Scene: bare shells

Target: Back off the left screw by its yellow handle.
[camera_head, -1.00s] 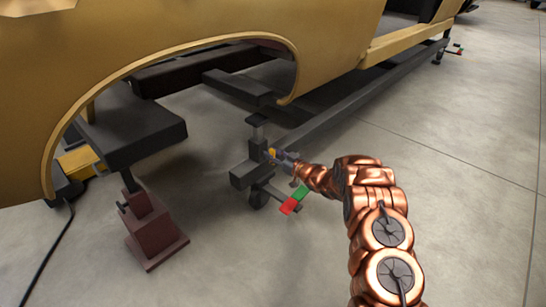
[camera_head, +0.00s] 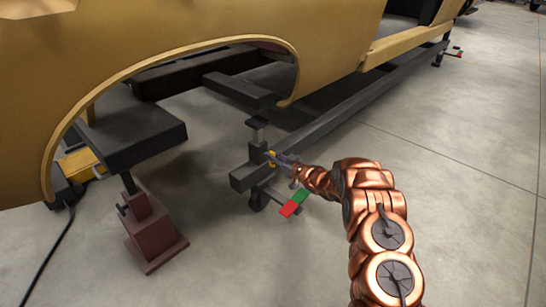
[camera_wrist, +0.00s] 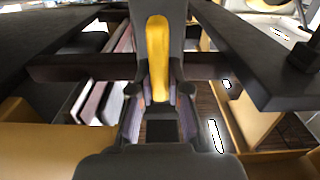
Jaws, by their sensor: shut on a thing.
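The yellow handle (camera_wrist: 157,55) of the screw stands upright in the middle of the wrist view, between the fingers of my gripper (camera_wrist: 158,100). My gripper is shut on it. In the head view the gripper (camera_head: 277,158) is at the near end of the dark trolley frame, by the short post under the body shell, and a little yellow of the handle (camera_head: 271,154) shows at its tip. The screw's shaft and thread are hidden behind the gripper and the post.
The gold body shell (camera_head: 190,50) overhangs the work spot. A red and green pedal (camera_head: 294,202) sits beside the caster just below my gripper. A maroon jack (camera_head: 153,232) stands at the left. The floor (camera_head: 460,215) at the right is clear.

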